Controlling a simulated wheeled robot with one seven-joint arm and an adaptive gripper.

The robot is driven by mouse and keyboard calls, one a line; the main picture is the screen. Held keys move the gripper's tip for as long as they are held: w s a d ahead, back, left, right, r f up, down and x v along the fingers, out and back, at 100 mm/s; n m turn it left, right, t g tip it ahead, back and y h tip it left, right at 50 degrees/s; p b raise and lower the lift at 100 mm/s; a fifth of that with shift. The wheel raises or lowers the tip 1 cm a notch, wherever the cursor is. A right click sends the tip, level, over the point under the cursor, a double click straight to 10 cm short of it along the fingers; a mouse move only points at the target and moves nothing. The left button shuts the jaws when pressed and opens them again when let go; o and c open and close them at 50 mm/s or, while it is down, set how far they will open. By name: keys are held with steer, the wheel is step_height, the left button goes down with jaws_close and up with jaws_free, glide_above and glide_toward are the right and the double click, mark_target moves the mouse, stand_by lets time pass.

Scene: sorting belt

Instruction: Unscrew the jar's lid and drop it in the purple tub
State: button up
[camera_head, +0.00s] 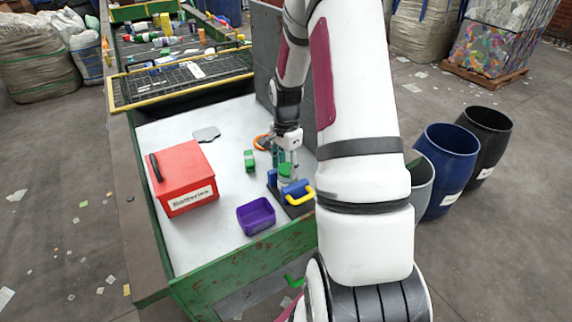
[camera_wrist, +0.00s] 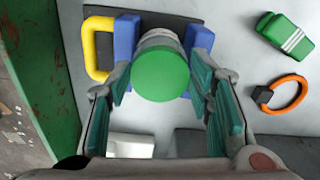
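The jar stands upright in a holder with blue jaws and a yellow handle (camera_head: 300,194); the holder also shows in the wrist view (camera_wrist: 100,45). The jar's round green lid (camera_wrist: 160,74) is on top and hides most of the jar (camera_wrist: 160,38). In the head view the lid (camera_head: 286,169) shows below my gripper (camera_head: 286,158). In the wrist view my gripper (camera_wrist: 160,80) is open, with teal finger pads on both sides of the lid and small gaps showing. The purple tub (camera_head: 245,221) stands left of the holder and looks empty.
A red box labelled Batteries (camera_head: 184,180) stands on the left of the white table (camera_head: 222,187). A green block (camera_head: 249,161), an orange ring (camera_head: 260,142) and a flat grey piece (camera_head: 206,134) lie nearby. The belt (camera_head: 180,82) with litter is beyond.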

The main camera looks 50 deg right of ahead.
steer(key=c, duration=0.3)
steer(key=shift+c, duration=0.2)
steer(key=shift+f, duration=0.1)
steer(key=shift+s, duration=0.1)
steer(key=shift+n+p, duration=0.7)
steer(key=shift+n, duration=1.2)
steer(key=shift+n+p, duration=0.3)
steer(key=shift+n, duration=0.6)
steer(key=shift+a+n, duration=0.1)
steer(key=shift+n, duration=0.3)
steer(key=shift+w+n+p, duration=0.15)
steer(key=shift+n+p, duration=0.3)
steer(key=shift+n, duration=0.85)
steer(key=shift+w+n+p, duration=0.15)
steer(key=shift+n+p, duration=0.3)
steer(key=shift+n, duration=0.85)
